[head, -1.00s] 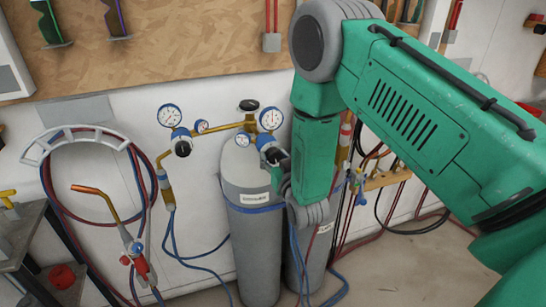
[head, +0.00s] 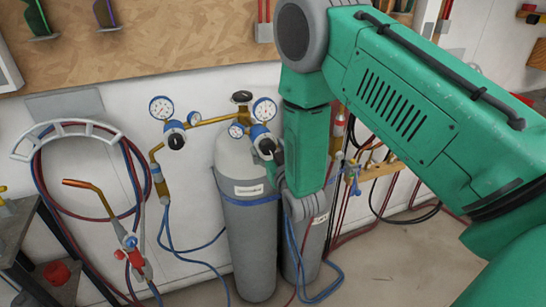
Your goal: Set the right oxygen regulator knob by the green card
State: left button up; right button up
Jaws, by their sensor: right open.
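The right regulator, with a white gauge (head: 264,109) and a smaller blue-rimmed gauge (head: 237,131), sits on the brass manifold above the grey cylinder. Its dark knob (head: 266,147) has a blue collar and is partly hidden by my gripper. My right gripper (head: 277,158) is open, small and dark in the picture, close beside this knob; whether it touches the knob I cannot tell. The left regulator has its own gauge (head: 161,107) and black knob (head: 176,141). I cannot make out a green card. My left gripper is not in view.
Two grey cylinders (head: 248,225) stand against the white wall, the second partly behind my right arm. A hose rack (head: 70,130) and a torch (head: 128,240) are at the left. Blue hoses hang below the regulators. Bare floor shows at the lower right.

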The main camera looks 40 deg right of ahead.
jog(key=v, duration=1.1)
jog(key=shift+s, duration=0.2)
jog(key=shift+f, duration=0.15)
jog(key=s+a+f+g+y+b, duration=0.1)
jog(key=s+f+g+b, duration=0.25)
jog(key=f, duration=0.45)
jog(key=s+a+f+n+g+y+b, duration=0.15)
jog(key=s+f, duration=0.25)
jog(key=f, duration=0.5)
jog(key=s+a+f+g+y+b, duration=0.1)
jog(key=s+f+g+b, duration=0.25)
jog(key=f, duration=0.45)
jog(key=s+a+f+g+b, duration=0.1)
jog(key=s+f+g, duration=0.3)
jog(key=s, duration=0.4)
jog(key=s+a+f+g+b, duration=0.1)
jog(key=s+f+g+b, duration=0.3)
jog(key=s+f, duration=0.3)
jog(key=shift+s+a+n+y+b, duration=0.35)
jog(key=shift+s+a+y, duration=0.1)
jog(key=shift+s, duration=0.1)
jog(key=shift+w+f, duration=0.15)
jog(key=shift+f, duration=0.05)
